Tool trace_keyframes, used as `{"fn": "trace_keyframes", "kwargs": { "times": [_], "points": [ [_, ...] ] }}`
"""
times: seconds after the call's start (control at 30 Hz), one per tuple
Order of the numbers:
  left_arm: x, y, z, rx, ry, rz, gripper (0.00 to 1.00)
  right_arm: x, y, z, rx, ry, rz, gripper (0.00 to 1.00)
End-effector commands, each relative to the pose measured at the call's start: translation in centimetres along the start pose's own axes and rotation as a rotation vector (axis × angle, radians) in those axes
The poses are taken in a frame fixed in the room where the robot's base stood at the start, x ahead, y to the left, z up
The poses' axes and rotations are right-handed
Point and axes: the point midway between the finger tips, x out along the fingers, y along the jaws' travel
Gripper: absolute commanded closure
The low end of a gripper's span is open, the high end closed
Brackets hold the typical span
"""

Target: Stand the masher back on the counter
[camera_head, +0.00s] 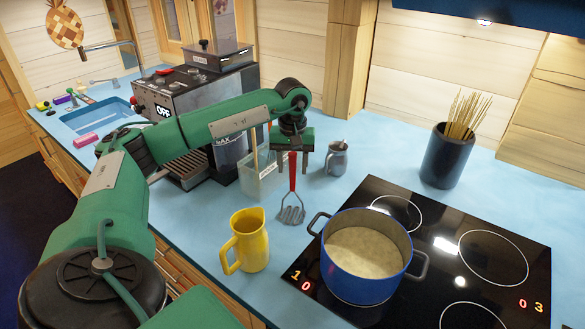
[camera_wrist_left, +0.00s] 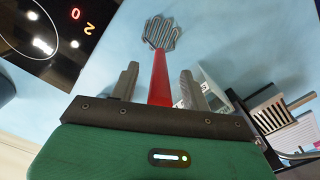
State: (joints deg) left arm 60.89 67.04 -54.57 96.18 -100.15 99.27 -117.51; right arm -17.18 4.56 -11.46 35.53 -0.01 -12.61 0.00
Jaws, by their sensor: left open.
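The masher (camera_head: 292,205) has a red handle and a grey wire head. It stands upright with its head down at the counter (camera_head: 330,200), between the yellow jug and the grey pitcher. My left gripper (camera_head: 293,158) is above it, pointing down, with the top of the handle between its fingers. In the left wrist view the fingers (camera_wrist_left: 159,85) are apart, with a gap on each side of the red handle (camera_wrist_left: 159,72). The masher's wire head (camera_wrist_left: 161,33) lies beyond the fingertips against the blue counter. My right gripper is not in view.
A blue pot (camera_head: 345,285) with pale contents stands on the black hob (camera_head: 480,230). A yellow jug (camera_head: 250,240), a small grey pitcher (camera_head: 337,158) and a clear container (camera_head: 258,180) are close around the masher. A coffee machine (camera_head: 190,100) stands behind my left arm.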

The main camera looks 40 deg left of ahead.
Motion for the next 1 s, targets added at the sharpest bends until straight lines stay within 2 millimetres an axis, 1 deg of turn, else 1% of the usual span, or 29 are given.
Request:
{"fn": "trace_keyframes", "kwargs": {
  "times": [0.17, 0.3, 0.43, 0.5, 0.7, 1.0],
  "points": [
    [-3.5, 0.1, -0.1, 0.000, 0.005, 0.005, 0.53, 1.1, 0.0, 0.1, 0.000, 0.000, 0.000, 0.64],
    [-6.9, 0.1, 0.0, 0.001, 0.004, 0.005, 0.53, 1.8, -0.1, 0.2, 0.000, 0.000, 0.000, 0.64],
    [-9.8, 0.1, 0.0, 0.000, 0.004, 0.005, 0.53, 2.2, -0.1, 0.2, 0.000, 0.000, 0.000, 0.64],
    [-11.0, 0.0, 0.0, 0.000, 0.002, 0.002, 0.53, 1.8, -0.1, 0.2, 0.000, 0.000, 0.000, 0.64],
    [-12.4, 0.0, 0.0, 0.000, 0.003, 0.002, 0.53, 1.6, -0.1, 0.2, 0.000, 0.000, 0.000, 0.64],
    [-12.7, 0.0, 0.0, 0.000, 0.000, 0.000, 0.53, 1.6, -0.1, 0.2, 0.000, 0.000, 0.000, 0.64]
  ]
}}
